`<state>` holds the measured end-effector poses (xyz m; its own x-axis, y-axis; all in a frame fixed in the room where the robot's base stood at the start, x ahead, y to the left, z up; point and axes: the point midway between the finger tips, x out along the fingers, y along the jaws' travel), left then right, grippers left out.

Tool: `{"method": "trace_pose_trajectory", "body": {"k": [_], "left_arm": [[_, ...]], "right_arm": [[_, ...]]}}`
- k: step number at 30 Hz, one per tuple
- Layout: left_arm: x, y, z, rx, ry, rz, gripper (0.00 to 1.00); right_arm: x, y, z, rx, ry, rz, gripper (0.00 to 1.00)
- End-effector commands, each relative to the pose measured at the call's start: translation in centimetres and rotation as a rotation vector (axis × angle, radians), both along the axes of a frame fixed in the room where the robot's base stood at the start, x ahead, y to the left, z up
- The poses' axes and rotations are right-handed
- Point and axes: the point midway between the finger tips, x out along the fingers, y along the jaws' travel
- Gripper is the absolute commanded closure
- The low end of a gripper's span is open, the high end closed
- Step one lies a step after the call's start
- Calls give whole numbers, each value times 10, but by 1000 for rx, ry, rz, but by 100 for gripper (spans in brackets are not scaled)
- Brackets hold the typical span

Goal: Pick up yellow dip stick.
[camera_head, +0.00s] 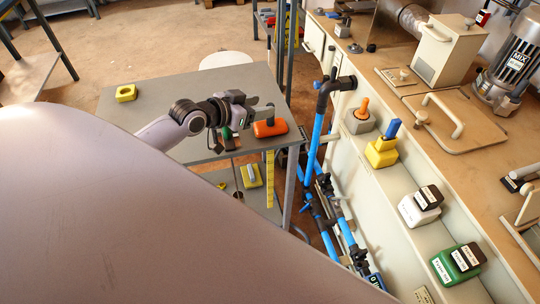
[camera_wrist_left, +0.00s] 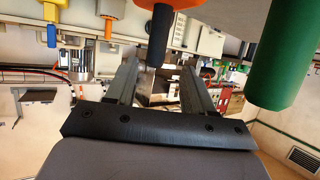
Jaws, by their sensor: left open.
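A long, narrow yellow strip with dark marks (camera_head: 270,178) hangs or stands upright beside the front right table corner. It looks most like the dip stick, but I cannot be sure. My left gripper (camera_head: 262,108) is open, above the right part of the grey table, above and apart from the strip. Its spread fingers (camera_wrist_left: 160,85) show in the left wrist view, which looks upside down. An orange block with a black handle (camera_head: 270,128) is close to the fingertips; its black handle (camera_wrist_left: 160,38) shows between or beyond them. My right gripper is out of view.
A yellow block with a hole (camera_head: 126,92) sits on the grey table (camera_head: 150,112). A green cylinder (camera_wrist_left: 284,60) is close beside the gripper. Blue pipes (camera_head: 317,140) rise right of the table. The shelf holds a yellow container with a blue stick (camera_head: 382,150).

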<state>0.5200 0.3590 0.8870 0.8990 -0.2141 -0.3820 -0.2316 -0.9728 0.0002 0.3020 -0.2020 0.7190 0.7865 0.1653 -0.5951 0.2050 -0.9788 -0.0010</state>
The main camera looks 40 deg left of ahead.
Motion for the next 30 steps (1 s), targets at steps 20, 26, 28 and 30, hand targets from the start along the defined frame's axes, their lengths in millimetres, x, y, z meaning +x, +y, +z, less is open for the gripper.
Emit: {"method": "trace_pose_trajectory", "body": {"k": [20,26,28,30], "left_arm": [[52,-19,-29,0,0,-1,47],[52,-19,-29,1,1,-1,47],[52,-19,-29,1,1,-1,57],[52,-19,-29,1,1,-1,80]], "right_arm": [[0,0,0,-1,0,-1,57],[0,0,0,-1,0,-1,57],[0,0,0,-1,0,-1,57],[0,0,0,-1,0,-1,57]]}}
